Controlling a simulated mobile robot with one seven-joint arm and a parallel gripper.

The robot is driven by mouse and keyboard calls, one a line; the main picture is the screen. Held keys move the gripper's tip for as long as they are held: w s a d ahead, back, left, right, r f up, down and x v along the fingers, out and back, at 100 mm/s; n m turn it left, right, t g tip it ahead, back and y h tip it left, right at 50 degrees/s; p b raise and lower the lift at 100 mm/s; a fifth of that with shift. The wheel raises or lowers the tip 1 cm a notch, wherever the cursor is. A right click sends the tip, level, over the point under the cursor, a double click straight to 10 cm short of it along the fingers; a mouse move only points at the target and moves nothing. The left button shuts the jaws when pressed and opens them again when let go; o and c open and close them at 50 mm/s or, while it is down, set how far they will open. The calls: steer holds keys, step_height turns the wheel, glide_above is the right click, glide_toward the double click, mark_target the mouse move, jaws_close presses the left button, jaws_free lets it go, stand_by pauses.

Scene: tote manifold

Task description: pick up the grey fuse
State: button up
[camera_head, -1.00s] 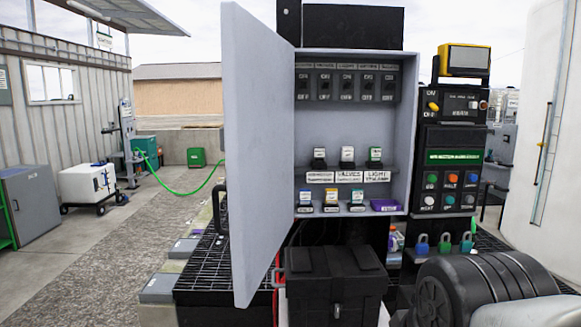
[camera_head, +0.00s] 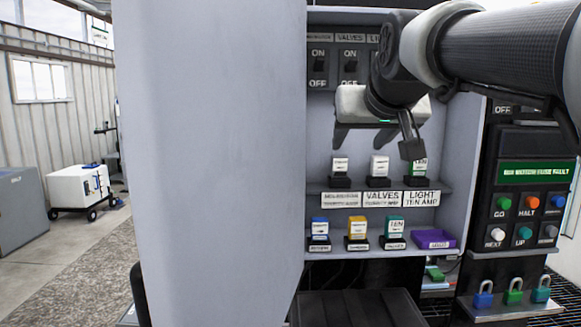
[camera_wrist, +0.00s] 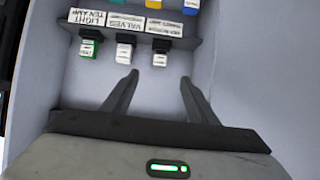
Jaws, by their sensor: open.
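Three fuses stand upright in black holders on the upper shelf of the grey cabinet. The left fuse (camera_head: 340,165) and the middle fuse (camera_head: 379,166) both look pale grey-white; I cannot tell for sure which is the grey one. The right fuse (camera_head: 420,168) has a green body. My gripper (camera_head: 376,145) is open and empty, in front of and above this row. In the wrist view, where the row appears upside down, the left fuse (camera_wrist: 159,58) lies just beyond the gap between my fingertips (camera_wrist: 160,79), and the middle fuse (camera_wrist: 124,52) lies outside it.
A lower shelf holds blue (camera_head: 320,228), yellow (camera_head: 357,227) and green (camera_head: 395,227) fuses and a purple tray (camera_head: 434,239). The open cabinet door (camera_head: 210,160) blocks the left side. Switches (camera_head: 319,67) sit above; a button panel (camera_head: 530,200) stands at right.

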steer(key=w, duration=0.1)
steer(key=p, duration=0.3)
glide_toward(340, 161)
steer(key=x, duration=0.9)
steer(key=shift+w+f, duration=0.15)
steer(key=shift+w, duration=0.05)
steer(key=c, duration=1.1)
